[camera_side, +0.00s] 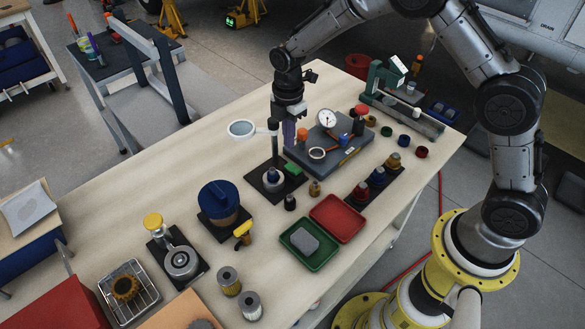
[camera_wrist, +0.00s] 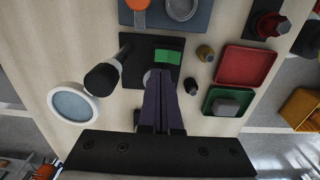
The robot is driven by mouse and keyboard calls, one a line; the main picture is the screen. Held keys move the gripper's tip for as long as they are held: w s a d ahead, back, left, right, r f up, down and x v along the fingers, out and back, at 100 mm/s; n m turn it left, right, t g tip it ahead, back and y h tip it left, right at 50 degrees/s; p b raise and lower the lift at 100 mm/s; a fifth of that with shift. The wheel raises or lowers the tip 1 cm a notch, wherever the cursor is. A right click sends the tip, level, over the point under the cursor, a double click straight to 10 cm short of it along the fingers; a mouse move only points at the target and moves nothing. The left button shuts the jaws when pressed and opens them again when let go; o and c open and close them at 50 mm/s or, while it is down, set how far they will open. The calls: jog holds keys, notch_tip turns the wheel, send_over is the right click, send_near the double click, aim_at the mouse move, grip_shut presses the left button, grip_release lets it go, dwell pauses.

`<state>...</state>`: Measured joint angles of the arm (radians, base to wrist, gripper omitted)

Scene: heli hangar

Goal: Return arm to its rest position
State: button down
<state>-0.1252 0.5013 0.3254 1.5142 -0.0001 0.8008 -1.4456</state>
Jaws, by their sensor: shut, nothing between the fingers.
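My gripper (camera_side: 289,143) hangs below my wrist, pointing down, above the middle of the workbench (camera_side: 150,180). Its two dark purple fingers are together and hold nothing. In the wrist view my gripper (camera_wrist: 161,73) shows the fingers side by side, over a black square plate (camera_wrist: 133,58) with a green block (camera_wrist: 167,57). The same plate (camera_side: 262,186) and green block (camera_side: 293,169) lie below it in the side view. The fingers appear apart from the bench, but the exact gap is unclear. My arm arches over from its yellow base at the right.
A grey slab with a dial gauge (camera_side: 327,119) lies to the right. Red (camera_side: 338,216) and green (camera_side: 296,251) trays and a blue-lidded pot (camera_side: 219,198) stand nearer. The bench's upper left is clear.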

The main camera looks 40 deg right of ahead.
notch_tip(320, 180, up, 11)
jog(key=d+t, duration=0.2)
jog(key=s+d+r+m+t, duration=0.2)
jog(key=s+r+m+t, duration=0.15)
jog(key=s+r, duration=0.75)
jog(key=s+d+r+m, duration=0.1)
jog(key=s+r+m, duration=0.15)
jog(key=s, duration=0.35)
jog(key=s+d+r+m, duration=0.1)
jog(key=s+r+m, duration=0.1)
jog(key=s+m, duration=0.3)
jog(key=s+f+m, duration=0.5)
jog(key=s+m, duration=0.2)
jog(key=s, duration=0.1)
jog(key=shift+s+f, duration=0.25)
jog(key=shift+f, duration=0.15)
